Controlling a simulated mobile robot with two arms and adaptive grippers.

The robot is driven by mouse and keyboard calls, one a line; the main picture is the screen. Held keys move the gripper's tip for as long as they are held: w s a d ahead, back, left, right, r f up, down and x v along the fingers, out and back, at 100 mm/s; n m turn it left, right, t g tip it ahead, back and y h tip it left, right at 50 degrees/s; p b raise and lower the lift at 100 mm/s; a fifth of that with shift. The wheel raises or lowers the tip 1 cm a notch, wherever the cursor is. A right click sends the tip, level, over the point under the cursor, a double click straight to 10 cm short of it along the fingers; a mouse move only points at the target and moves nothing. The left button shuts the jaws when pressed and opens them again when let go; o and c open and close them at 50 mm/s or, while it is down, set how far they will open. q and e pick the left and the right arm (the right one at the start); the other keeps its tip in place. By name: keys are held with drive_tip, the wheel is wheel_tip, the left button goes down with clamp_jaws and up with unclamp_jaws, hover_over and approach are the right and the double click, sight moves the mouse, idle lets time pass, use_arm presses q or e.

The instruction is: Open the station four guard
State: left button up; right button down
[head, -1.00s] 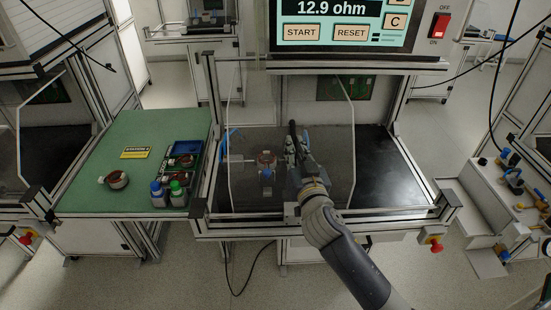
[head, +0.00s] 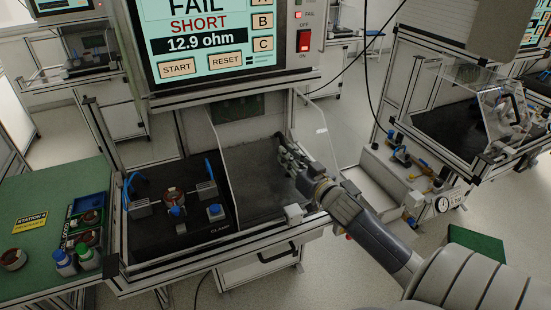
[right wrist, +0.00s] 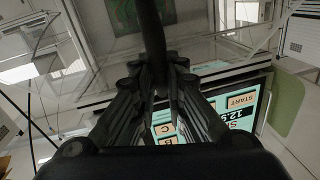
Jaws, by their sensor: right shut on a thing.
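The station four guard (head: 322,135) is a clear panel, now over the right part of the test bench in the head view. The left part of the bench is uncovered. It shows the clamp fixture (head: 176,211) with a copper-wound stator (head: 175,194) on it. My right gripper (head: 290,153) is at the guard, shut on its dark handle. The handle shows as a black bar between the fingers in the right wrist view (right wrist: 152,40). My left gripper is not in view.
The tester screen (head: 214,40) above the bench reads FAIL, SHORT, 12.9 ohm. A green side table (head: 40,190) on the left holds a yellow station sign (head: 30,222), bottles (head: 65,262) and another stator (head: 13,259). Another station with a clear guard (head: 490,100) stands at the right.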

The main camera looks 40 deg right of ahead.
drive_tip(key=shift+s+d, duration=0.1)
drive_tip(key=shift+d, duration=0.3)
drive_tip(key=c, duration=1.6)
unclamp_jaws()
drive_tip(key=shift+c, duration=0.2)
drive_tip(key=s+a, duration=0.1)
drive_tip(key=s, duration=1.1)
drive_tip(key=shift+a, duration=0.35)
